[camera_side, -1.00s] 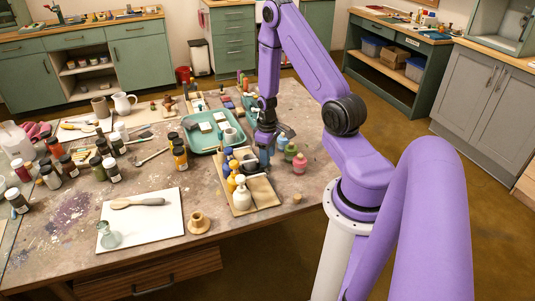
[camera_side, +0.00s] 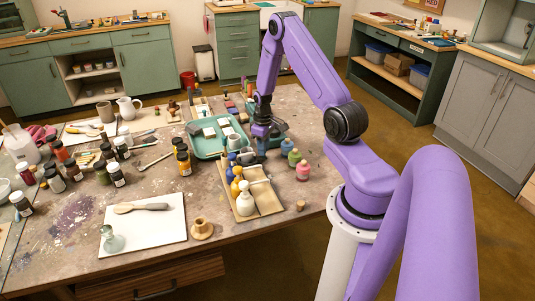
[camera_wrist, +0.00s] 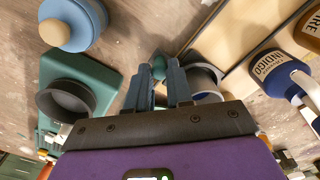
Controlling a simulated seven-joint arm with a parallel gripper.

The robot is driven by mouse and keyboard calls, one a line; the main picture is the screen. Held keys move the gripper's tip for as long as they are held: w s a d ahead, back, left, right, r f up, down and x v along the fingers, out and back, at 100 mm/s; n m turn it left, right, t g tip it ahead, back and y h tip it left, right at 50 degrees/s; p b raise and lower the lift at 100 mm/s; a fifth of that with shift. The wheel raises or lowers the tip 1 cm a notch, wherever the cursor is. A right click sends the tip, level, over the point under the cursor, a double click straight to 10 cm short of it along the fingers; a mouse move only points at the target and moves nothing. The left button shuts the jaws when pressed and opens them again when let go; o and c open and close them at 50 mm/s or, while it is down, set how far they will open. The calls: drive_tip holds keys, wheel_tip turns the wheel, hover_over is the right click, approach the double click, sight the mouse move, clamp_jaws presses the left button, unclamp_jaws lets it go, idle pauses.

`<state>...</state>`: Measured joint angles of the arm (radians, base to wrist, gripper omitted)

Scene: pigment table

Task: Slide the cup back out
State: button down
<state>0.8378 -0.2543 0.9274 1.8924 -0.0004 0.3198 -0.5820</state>
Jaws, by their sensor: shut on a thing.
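The cup (camera_wrist: 207,72) is dark grey outside with a pale inner part, and it sits beside my fingers in the wrist view. In the side view it is small and partly hidden at the far end of the wooden rack (camera_side: 262,201). My gripper (camera_side: 262,150) is low over this far end. The exact contact is hard to see. A small teal shape shows between the fingertips.
An indigo-labelled bottle (camera_wrist: 272,72) and an ochre bottle (camera_wrist: 307,30) stand along the rack. A blue corked bottle (camera_wrist: 72,22) stands near.

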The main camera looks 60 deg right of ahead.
drive_tip(key=shift+w+d, duration=0.45)
drive_tip(key=shift+w, duration=0.05)
drive_tip(key=c, duration=1)
unclamp_jaws()
drive_tip(key=shift+d, duration=0.1)
drive_tip(key=shift+r, duration=0.1)
wheel_tip(320, 180, up, 17)
drive_tip(key=shift+r, duration=0.15)
